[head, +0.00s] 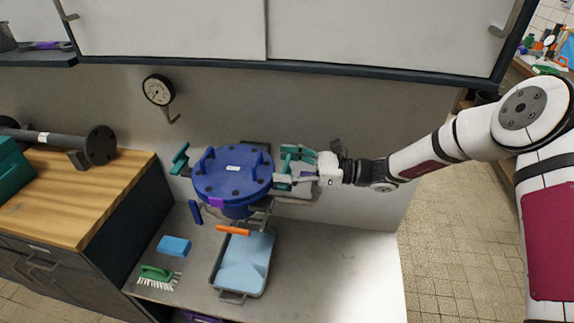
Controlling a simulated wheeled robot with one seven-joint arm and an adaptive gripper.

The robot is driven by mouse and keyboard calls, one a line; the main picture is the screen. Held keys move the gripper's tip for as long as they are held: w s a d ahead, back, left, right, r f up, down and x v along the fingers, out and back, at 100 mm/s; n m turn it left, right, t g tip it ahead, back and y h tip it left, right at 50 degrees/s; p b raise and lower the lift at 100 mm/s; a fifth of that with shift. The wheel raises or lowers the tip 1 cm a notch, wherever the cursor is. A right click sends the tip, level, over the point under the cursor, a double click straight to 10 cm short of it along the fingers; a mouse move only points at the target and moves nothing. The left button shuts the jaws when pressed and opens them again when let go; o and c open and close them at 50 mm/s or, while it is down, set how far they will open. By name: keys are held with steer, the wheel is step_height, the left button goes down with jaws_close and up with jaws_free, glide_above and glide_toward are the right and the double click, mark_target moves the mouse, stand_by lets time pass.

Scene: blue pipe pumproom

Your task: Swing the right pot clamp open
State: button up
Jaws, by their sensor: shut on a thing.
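A blue round pot (233,174) with a bolted lid stands above the grey bench. The right pot clamp (291,154), with teal parts, is at the right side of the lid. My gripper (298,172) reaches in from the right and is shut on this clamp. The fingers and clamp overlap in the head view, so the exact contact is hard to make out. The left pot clamp (180,158), also teal, sticks out at the left side of the lid.
A blue tray (243,263), an orange-handled tool (233,230), a blue sponge (174,246) and a green brush (157,273) are on the bench. A gauge (158,90) hangs on the wall behind. The bench's right front is clear. A wooden counter (75,205) stands left.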

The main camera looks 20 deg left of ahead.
steer(key=o, duration=1.2)
steer(key=v, duration=1.2)
steer(key=shift+d, duration=0.1)
